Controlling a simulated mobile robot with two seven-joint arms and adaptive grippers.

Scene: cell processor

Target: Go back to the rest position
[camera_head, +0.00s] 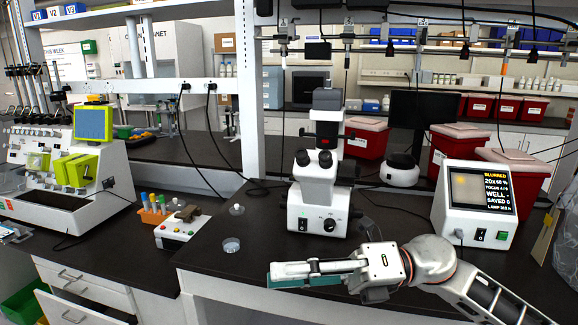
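My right arm comes in from the lower right, and its gripper (285,273) points left across the front of the dark bench. The fingers are seen from the side, a white one above a teal part, and the view does not show whether there is a gap between them. I see no object clearly held in it. The gripper is in front of the white microscope (318,200) and lower in the picture. My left gripper is not in view.
A display box (473,205) stands right of the microscope. A small clear dish (231,245) lies left of the gripper. A tube rack (153,214) and a cell processor (65,165) stand further left. Red bins (365,138) are behind. An open drawer (75,308) is at lower left.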

